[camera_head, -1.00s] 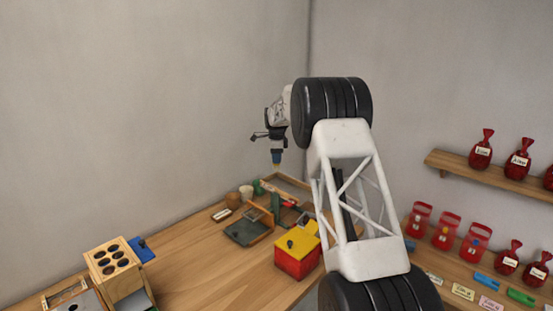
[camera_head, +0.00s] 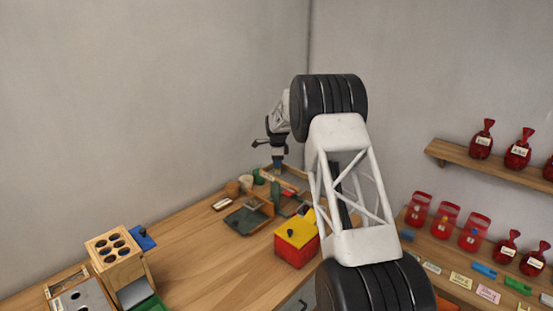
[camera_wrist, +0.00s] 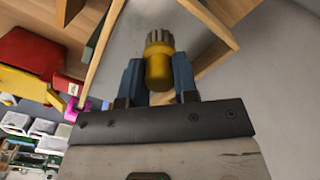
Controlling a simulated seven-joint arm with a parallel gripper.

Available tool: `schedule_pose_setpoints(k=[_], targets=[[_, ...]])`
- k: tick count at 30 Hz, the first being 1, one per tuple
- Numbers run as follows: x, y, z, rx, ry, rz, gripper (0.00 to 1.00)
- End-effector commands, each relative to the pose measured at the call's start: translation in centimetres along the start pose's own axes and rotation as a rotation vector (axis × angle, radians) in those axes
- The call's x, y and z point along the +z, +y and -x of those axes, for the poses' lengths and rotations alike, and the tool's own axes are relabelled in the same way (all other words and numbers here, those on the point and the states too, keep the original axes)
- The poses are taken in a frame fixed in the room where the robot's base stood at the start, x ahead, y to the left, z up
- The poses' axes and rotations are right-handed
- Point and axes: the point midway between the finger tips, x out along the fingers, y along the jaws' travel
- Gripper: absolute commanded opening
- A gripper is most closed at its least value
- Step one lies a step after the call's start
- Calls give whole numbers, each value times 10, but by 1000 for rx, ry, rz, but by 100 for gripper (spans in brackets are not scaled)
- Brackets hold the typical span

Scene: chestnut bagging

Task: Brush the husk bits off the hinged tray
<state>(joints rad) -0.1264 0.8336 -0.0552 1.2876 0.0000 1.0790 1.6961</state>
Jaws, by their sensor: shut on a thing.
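My gripper (camera_head: 279,166) is at the back of the bench, above a wood-framed tray with a grey inside (camera_head: 298,179), which looks like the hinged tray. In the wrist view, my gripper's blue fingers (camera_wrist: 158,80) are shut on a yellow-handled brush (camera_wrist: 158,68) with grey-brown bristles pointing away from the palm. Behind the bristles is the tray's grey surface (camera_wrist: 125,38) with wooden rims. I cannot tell whether the bristles touch it. I can make out no husk bits in either view.
A red box with a yellow lid (camera_head: 297,242) stands in front of the tray. A dark green flat piece (camera_head: 243,221) and small cups (camera_head: 233,188) are to its left. A wooden block with holes (camera_head: 115,258) is far left.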

Motion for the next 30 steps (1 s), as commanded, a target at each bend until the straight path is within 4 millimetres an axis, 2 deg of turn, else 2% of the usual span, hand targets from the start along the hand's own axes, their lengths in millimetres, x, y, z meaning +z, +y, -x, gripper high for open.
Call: schedule_pose_setpoints(k=[1,16,30], targets=[[-5,3,4,-4,0,-1,4],[-25,24,-1,-3,0,-1,4],[-11,9,-2,-4,0,0,4]])
